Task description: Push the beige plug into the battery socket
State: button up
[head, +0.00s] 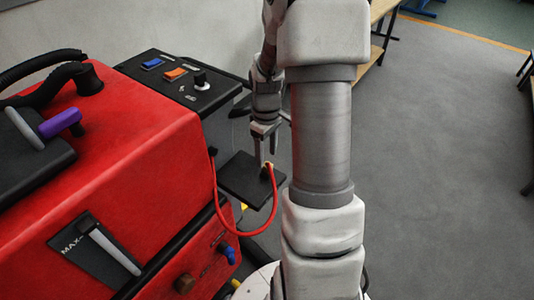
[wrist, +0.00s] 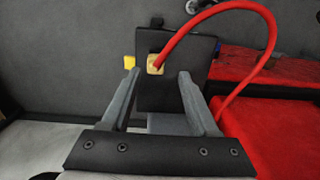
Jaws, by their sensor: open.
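The beige plug (wrist: 155,64) is a small block on the end of a red cable (wrist: 258,12). In the wrist view it shows against a dark plate, just beyond my open fingertips and nearer the left one. My gripper (wrist: 159,76) is open, with nothing held between its fingers. In the head view my gripper (head: 264,150) points down over the black plate (head: 240,183), and the plug (head: 268,165) is a small light spot by the fingertips. The red cable loops from there to the red machine's side. I cannot make out the battery socket in either view.
The red scrubber (head: 140,150) fills the left of the head view, with a black switch panel (head: 175,78) and a blue knob (head: 228,252) low on its side. A yellow piece (wrist: 129,62) shows beside the plate. Open grey floor (head: 440,150) lies to the right.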

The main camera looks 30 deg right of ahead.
jog(key=shift+c, duration=0.2)
jog(key=shift+r, duration=0.1)
jog(key=shift+c, duration=1.3)
jog(key=shift+d+r+p, duration=0.1)
jog(key=shift+r+p, duration=0.05)
jog(key=shift+p, duration=0.35)
jog(key=shift+c, duration=1.2)
jog(key=p, duration=0.1)
jog(key=r+p, duration=0.1)
jog(key=p, duration=0.1)
jog(key=shift+s+d+r, duration=0.1)
jog(key=shift+s+d, duration=0.05)
jog(key=shift+d, duration=0.2)
grip_shut()
jog(key=p, duration=0.4)
jog(key=shift+s+d+r+h, duration=0.1)
jog(key=shift+d+r+h, duration=0.2)
jog(key=shift+d+r, duration=0.1)
jog(key=r+p, duration=0.1)
jog(key=p, duration=0.4)
jog(key=a+r+p, duration=0.1)
jog(key=p, duration=0.4)
jog(key=shift+w+p, duration=0.3)
jog(key=shift+p, duration=0.05)
